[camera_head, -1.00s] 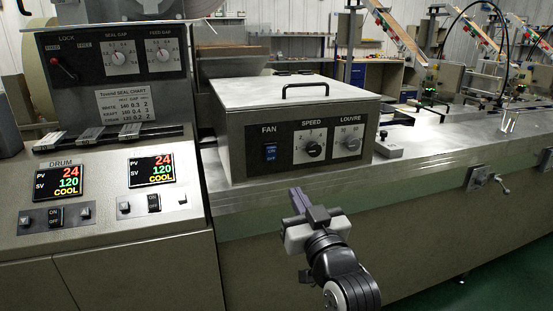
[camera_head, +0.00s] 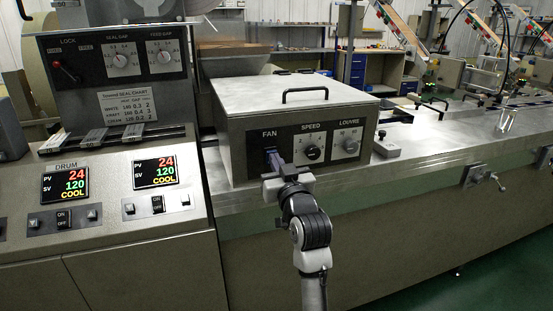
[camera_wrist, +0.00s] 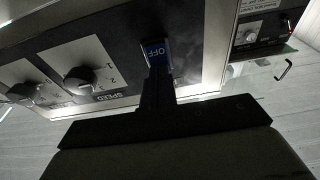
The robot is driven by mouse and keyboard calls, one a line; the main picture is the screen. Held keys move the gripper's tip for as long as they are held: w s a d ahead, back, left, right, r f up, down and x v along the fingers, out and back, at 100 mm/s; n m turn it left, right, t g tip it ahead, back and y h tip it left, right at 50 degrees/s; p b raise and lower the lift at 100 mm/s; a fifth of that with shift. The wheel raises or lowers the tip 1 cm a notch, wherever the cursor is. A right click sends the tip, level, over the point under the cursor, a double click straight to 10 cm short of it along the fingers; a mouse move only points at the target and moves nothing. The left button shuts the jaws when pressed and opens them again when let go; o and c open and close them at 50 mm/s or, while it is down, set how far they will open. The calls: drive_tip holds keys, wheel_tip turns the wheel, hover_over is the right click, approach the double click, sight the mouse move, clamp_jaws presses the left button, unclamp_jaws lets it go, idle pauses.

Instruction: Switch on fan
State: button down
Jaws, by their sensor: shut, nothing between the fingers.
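The fan switch (camera_wrist: 157,51) is a small blue rocker on the dark panel of a metal box (camera_head: 300,93). In the wrist view its OFF lettering shows, and the rest of it is hidden behind my fingers. My gripper (camera_wrist: 154,80) is shut and empty, with its fingertips right at the switch. It seems to touch the switch, but I cannot tell whether it presses. In the head view my gripper (camera_head: 273,160) covers most of the switch below the FAN label.
The speed knob (camera_head: 312,153) and louvre knob (camera_head: 348,147) sit to the right of the switch. A control desk with drum displays (camera_head: 65,184) stands at the left. The metal counter (camera_head: 440,135) extends right, with a small block (camera_head: 387,149) near the box.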

idle(0.3)
drive_tip(key=shift+w+r+g+p, duration=0.15)
drive_tip(key=shift+g+p, duration=0.15)
drive_tip(key=shift+p, duration=0.25)
drive_tip(key=b+v, duration=0.3)
drive_tip(key=v, duration=1)
drive_tip(key=shift+s+b, duration=0.4)
drive_tip(key=shift+s, duration=0.05)
drive_tip(key=shift+a, duration=0.1)
